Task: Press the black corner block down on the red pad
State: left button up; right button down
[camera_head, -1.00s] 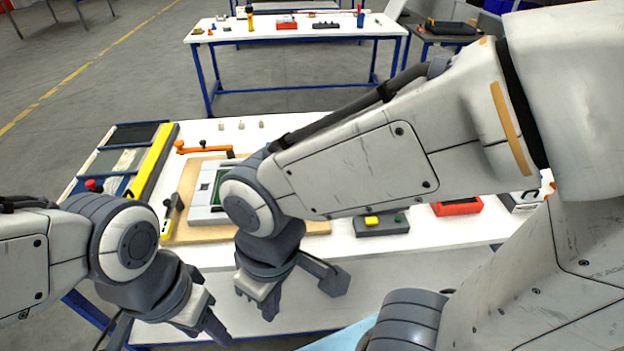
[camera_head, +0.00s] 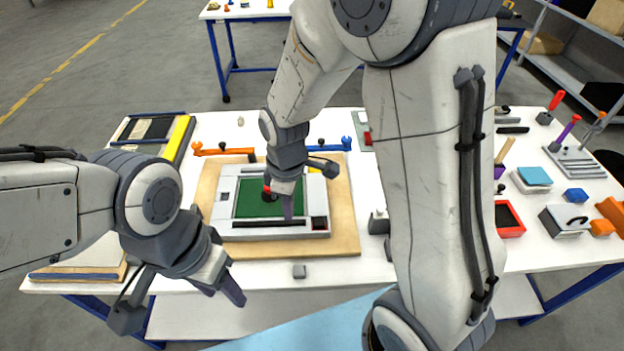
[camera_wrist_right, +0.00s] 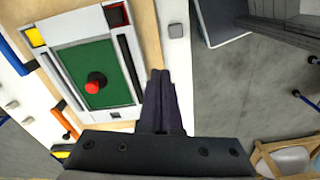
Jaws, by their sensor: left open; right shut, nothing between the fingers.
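The corner block (camera_head: 319,223) looks like a dark square with red showing around it, at the front right corner of the light grey frame. In the right wrist view, the corner block (camera_wrist_right: 116,16) is near the top, and the red pad (camera_wrist_right: 113,6) shows only as red edges around it. My right gripper (camera_head: 288,212) is shut and empty, hanging over the frame's front part, left of the corner block. Its closed fingers (camera_wrist_right: 160,75) also show in the right wrist view, apart from the block. My left gripper (camera_head: 232,290) is open at the table's front edge.
The grey frame (camera_head: 229,231) with a green panel (camera_head: 247,204) lies on a wooden board (camera_head: 345,215). A red-topped black knob (camera_wrist_right: 93,84) stands on the panel. A small grey cube (camera_head: 299,271) lies in front. Orange (camera_head: 222,151) and blue (camera_head: 330,147) levers stand behind.

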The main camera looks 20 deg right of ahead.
aim_at(319, 221)
jog(key=w+d+f+n, duration=0.1)
jog(key=w+d+f, duration=0.1)
jog(key=d, duration=0.1)
jog(key=w+d+f+n+p, duration=0.1)
jog(key=w+d+f, duration=0.1)
jog(key=d+f, duration=0.1)
jog(key=w+d+f, duration=0.2)
jog(key=d+f, duration=0.1)
jog(key=shift+w+d+f+n, duration=0.1)
jog(key=shift+d+f+n, duration=0.1)
jog(key=shift+n, duration=0.2)
notch_tip(319, 221, down, 6)
jog(key=b, duration=0.4)
pick_arm(q)
notch_tip(319, 221, down, 3)
jog(key=shift+r, duration=0.15)
pick_arm(e)
notch_tip(319, 221, up, 5)
jog(key=p, duration=0.4)
jog(key=shift+r, duration=0.15)
pick_arm(q)
notch_tip(319, 221, up, 4)
